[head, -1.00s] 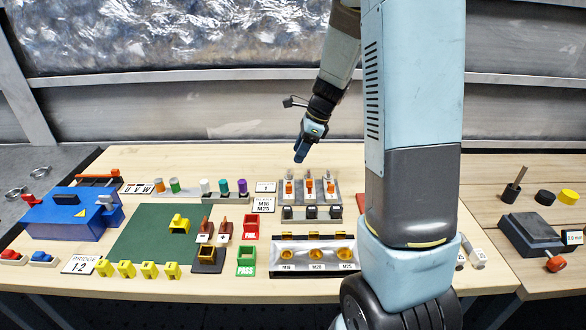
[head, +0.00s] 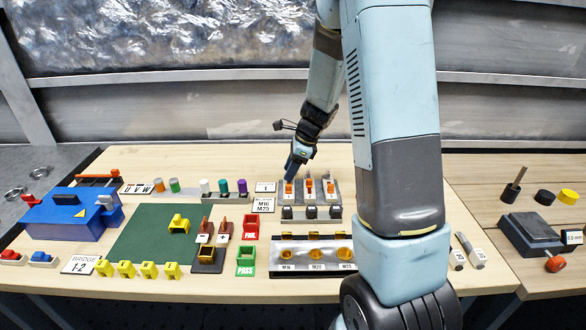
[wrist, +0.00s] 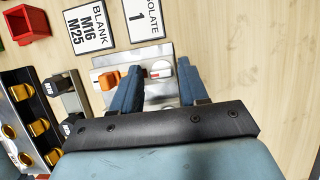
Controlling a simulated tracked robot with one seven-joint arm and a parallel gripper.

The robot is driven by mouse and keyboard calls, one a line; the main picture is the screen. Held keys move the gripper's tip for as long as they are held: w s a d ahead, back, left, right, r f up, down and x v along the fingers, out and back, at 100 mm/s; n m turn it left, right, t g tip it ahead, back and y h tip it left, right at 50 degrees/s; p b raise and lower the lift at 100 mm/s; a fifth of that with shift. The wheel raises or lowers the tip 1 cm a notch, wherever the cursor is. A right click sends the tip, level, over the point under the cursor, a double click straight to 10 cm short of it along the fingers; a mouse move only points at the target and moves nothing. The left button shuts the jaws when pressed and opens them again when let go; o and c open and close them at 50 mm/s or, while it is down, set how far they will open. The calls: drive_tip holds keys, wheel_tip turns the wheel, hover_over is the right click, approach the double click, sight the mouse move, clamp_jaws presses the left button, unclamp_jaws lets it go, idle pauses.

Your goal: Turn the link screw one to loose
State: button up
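A grey plate (head: 318,200) on the bench carries a row of three stations, each with an orange block in front. At the leftmost station a pale round screw head (wrist: 161,69) with a red mark shows in the wrist view. Its orange block (wrist: 109,79) lies to the left there and also shows in the head view (head: 289,189). My gripper (head: 291,177) points down over this leftmost station. In the wrist view my gripper (wrist: 158,77) is open, with one blue finger on each side of the screw head. I cannot tell whether the fingers touch it. The head view hides the screw head behind my fingers.
An ISOLATE 1 card (wrist: 145,19) and a BLANK M16 M25 card (wrist: 90,26) lie beside the plate. Black blocks (head: 310,213) stand in front of the stations. A tray (head: 313,267) with yellow parts is nearer. Two more stations stand close on the right.

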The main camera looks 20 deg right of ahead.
drive_tip(key=c, duration=0.7)
drive_tip(key=shift+d, duration=0.55)
clamp_jaws()
drive_tip(key=shift+a, duration=0.25)
drive_tip(key=shift+a+n, duration=0.3)
drive_tip(key=shift+a, duration=0.05)
drive_tip(key=n+g, duration=0.1)
drive_tip(key=n, duration=0.2)
drive_tip(key=shift+w+g, duration=0.1)
drive_tip(key=shift+g, duration=0.2)
drive_tip(key=n+g, duration=0.1)
drive_tip(key=n, duration=0.3)
drive_tip(key=n+g, duration=0.1)
drive_tip(key=n, duration=0.1)
drive_tip(key=n+g+h, duration=0.1)
drive_tip(key=n, duration=0.2)
drive_tip(key=shift+w+a, duration=0.15)
drive_tip(key=n+h, duration=0.1)
drive_tip(key=n, duration=0.1)
drive_tip(key=n+g, duration=0.1)
drive_tip(key=n, duration=0.2)
drive_tip(key=shift+h, duration=0.4)
drive_tip(key=shift+n, duration=0.3)
